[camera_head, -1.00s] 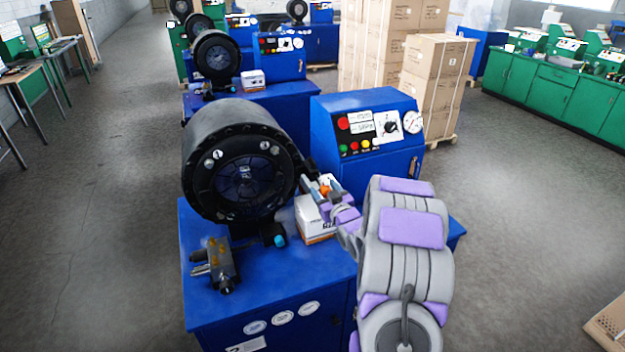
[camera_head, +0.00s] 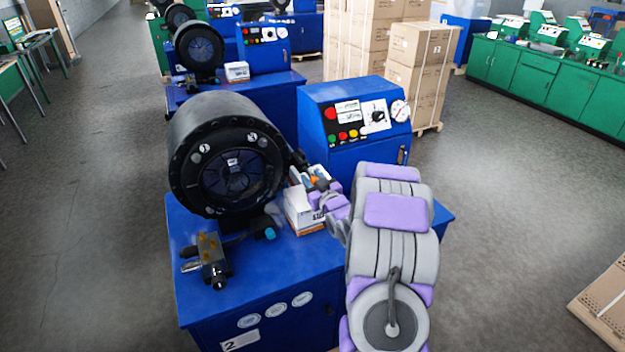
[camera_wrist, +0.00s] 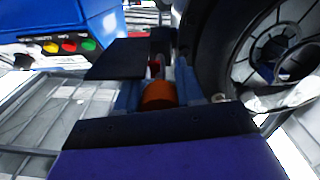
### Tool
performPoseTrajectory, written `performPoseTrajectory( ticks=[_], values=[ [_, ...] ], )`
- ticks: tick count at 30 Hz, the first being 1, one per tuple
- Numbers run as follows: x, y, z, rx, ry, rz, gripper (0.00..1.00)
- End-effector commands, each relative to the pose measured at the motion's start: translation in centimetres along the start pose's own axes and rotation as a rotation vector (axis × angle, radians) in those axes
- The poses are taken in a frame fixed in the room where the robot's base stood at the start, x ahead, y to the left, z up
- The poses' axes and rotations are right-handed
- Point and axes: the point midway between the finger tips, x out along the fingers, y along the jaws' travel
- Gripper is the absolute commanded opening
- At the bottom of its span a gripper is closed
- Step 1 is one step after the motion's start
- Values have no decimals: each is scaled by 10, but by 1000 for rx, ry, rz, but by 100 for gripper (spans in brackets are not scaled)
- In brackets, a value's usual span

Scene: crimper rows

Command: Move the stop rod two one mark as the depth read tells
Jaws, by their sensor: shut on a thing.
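The crimper (camera_head: 228,150) is a large black ring-shaped head on a blue bench (camera_head: 250,280) marked 2. My gripper (camera_head: 318,182) is at the right side of its head, above a small white box. An orange end piece (camera_wrist: 158,95), which looks like the knob of the stop rod, sits between my gripper's fingers (camera_wrist: 158,85) in the wrist view. My gripper is shut on it. The rest of the rod is mostly hidden by the fingers, and no depth marks can be read.
A blue control cabinet (camera_head: 355,120) with buttons, labels and a gauge (camera_head: 400,111) stands right behind my arm. The white box (camera_head: 302,210) is just below my gripper. A metal block (camera_head: 212,262) lies at the bench's front left. Open floor lies either side.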

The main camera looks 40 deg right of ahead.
Motion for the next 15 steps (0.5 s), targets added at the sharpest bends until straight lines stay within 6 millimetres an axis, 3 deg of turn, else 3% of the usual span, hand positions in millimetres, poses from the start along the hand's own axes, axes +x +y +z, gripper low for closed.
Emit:
performPoseTrajectory(
  ticks=[10, 15],
  values=[
    [2, 0, 0, 0, 0, 0, 0],
    [17, 1, -1, -1, 1, 0, 0]
  ],
)
